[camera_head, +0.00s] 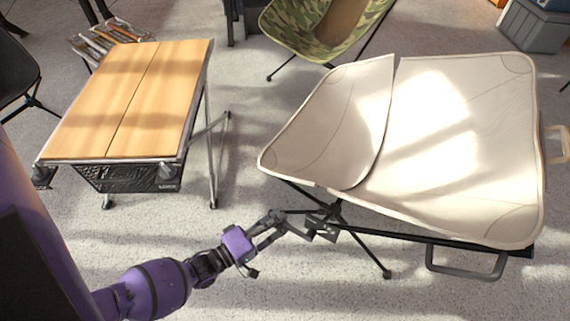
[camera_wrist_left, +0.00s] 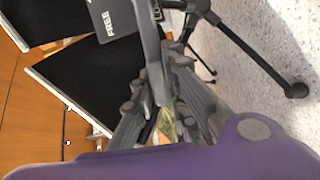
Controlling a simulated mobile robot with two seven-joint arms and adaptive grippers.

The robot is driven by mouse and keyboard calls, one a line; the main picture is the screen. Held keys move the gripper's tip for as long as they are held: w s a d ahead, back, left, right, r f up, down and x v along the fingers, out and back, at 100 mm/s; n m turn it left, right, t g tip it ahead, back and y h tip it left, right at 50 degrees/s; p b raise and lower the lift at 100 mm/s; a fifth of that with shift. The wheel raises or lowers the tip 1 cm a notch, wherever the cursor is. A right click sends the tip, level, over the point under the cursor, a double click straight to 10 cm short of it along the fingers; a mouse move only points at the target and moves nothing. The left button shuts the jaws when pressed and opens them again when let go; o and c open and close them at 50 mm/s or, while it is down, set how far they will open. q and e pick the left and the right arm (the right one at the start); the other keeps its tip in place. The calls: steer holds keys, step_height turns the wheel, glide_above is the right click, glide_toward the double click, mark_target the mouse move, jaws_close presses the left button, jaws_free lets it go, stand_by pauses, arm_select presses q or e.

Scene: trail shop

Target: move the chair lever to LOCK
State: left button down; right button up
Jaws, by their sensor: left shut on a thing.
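The cream chair (camera_head: 450,140) stands at the right in the head view, its fabric in two panels that meet at a seam, on a dark frame. My left gripper (camera_head: 308,224) reaches in from the lower left to the frame below the chair's near left edge. It is shut on the chair lever. In the left wrist view a grey curved bar, seemingly the lever (camera_wrist_left: 153,52), passes between the fingers (camera_wrist_left: 165,85). The fingers and frame hide much of the lever. I cannot read a LOCK mark. My right gripper is not in view.
A wood-topped folding table (camera_head: 130,95) stands at the left. A camouflage chair (camera_head: 305,30) is at the back, and a grey bin (camera_head: 533,27) at the back right. A chair leg foot (camera_head: 386,273) rests near my gripper. The front floor is clear.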

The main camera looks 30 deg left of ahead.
arm_select(q)
steer(key=shift+f, duration=0.2)
steer(key=shift+w+f+n+b, duration=0.1)
steer(key=shift+n+b, duration=0.3)
steer(key=shift+b, duration=0.1)
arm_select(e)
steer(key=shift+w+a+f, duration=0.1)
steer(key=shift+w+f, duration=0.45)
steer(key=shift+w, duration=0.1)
arm_select(q)
steer(key=shift+d, duration=0.1)
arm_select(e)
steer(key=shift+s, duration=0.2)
arm_select(q)
steer(key=c, duration=1.7)
jaws_free()
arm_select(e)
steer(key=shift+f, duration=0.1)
arm_select(q)
steer(key=shift+f, duration=0.1)
steer(key=v, duration=1.2)
steer(key=shift+f, duration=0.2)
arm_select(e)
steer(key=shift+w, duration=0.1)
